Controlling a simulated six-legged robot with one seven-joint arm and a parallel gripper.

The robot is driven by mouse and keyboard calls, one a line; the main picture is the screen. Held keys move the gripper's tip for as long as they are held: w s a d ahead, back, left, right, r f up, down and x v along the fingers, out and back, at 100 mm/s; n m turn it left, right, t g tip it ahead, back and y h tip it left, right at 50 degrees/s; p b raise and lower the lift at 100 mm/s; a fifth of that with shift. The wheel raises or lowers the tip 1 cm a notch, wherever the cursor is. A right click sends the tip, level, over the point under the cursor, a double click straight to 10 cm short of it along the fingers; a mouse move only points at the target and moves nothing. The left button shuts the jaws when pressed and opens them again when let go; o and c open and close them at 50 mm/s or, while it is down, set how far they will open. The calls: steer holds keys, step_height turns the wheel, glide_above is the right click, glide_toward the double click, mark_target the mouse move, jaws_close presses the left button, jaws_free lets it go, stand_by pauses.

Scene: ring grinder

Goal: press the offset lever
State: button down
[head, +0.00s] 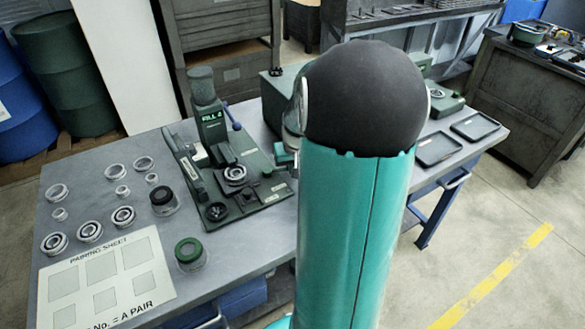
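A dark green bench device marked "FILL 2" (212,117) stands on the grey table. A thin lever with a blue-grey knob (234,124) sticks out at the right of its upright column. A long dark bar (184,165) lies along the left side of its base. No part is labelled as the offset lever, so I cannot tell which one it is. A metal ring (235,173) sits on the device's base. My own large teal arm link fills the middle and hides what is behind it. My gripper's fingers do not show.
The table (250,236) holds several loose metal rings (123,216), a pairing sheet (105,279), a green-lidded jar (190,253) and a black-lidded jar (163,201). A green box (275,94) stands behind the device. Two dark trays (438,149) lie at right.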

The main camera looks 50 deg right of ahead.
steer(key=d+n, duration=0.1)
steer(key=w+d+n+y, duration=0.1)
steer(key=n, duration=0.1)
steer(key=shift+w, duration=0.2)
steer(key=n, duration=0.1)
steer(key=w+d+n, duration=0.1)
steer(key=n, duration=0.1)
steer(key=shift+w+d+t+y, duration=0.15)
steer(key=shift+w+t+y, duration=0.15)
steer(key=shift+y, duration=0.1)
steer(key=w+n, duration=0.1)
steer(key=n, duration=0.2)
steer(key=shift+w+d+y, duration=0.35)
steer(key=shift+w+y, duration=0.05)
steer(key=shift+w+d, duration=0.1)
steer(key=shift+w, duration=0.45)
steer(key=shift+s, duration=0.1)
